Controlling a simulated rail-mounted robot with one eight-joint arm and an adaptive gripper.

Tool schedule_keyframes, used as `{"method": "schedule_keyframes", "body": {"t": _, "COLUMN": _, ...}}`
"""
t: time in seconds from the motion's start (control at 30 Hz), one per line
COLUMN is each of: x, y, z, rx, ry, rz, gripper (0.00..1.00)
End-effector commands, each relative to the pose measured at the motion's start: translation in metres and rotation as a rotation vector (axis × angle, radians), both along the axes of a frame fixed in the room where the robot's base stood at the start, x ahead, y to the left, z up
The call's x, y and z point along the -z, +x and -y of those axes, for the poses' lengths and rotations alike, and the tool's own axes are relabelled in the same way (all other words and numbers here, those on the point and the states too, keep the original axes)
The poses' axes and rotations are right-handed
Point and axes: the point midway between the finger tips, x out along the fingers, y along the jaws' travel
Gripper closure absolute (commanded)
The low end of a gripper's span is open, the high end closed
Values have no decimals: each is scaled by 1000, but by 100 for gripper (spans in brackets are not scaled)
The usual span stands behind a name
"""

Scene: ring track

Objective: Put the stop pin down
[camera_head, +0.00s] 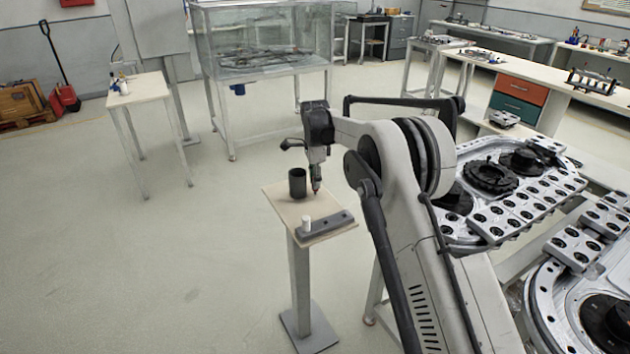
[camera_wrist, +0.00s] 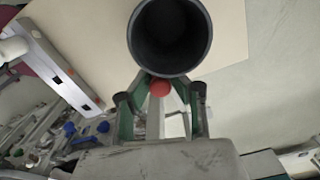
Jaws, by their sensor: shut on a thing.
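My gripper (camera_head: 316,180) is over the small pedestal table (camera_head: 275,200), pointing down. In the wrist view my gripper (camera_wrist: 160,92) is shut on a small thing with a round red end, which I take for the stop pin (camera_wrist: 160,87). Its red part also shows as the stop pin (camera_head: 316,189) in the head view. The fingers hide most of the pin, and I cannot tell whether it touches the tabletop. A dark open cup (camera_head: 297,183) stands just left of my gripper. In the wrist view the cup (camera_wrist: 170,40) is right beyond the fingertips.
A grey bar (camera_head: 325,225) with holes lies along the table's front edge, with a white cylinder (camera_head: 306,223) beside or on it. A metal ring track (camera_head: 500,200) is to the right. A glass tank (camera_head: 262,45) and a side table (camera_head: 140,90) stand farther back.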

Motion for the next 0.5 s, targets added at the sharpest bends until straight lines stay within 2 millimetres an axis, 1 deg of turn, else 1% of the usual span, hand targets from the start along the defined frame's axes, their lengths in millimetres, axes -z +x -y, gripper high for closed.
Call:
{"method": "schedule_keyframes", "body": {"t": 0.17, "x": 4, "y": 0, "z": 0, "rx": 0, "ry": 0, "rz": 0, "gripper": 100}}
{"method": "schedule_keyframes", "body": {"t": 0.2, "x": 4, "y": 0, "z": 0, "rx": 0, "ry": 0, "rz": 0, "gripper": 80}}
{"method": "schedule_keyframes", "body": {"t": 0.33, "x": 3, "y": 0, "z": 0, "rx": 0, "ry": 0, "rz": 0, "gripper": 63}}
{"method": "schedule_keyframes", "body": {"t": 0.5, "x": 3, "y": 0, "z": 0, "rx": 0, "ry": 0, "rz": 0, "gripper": 62}}
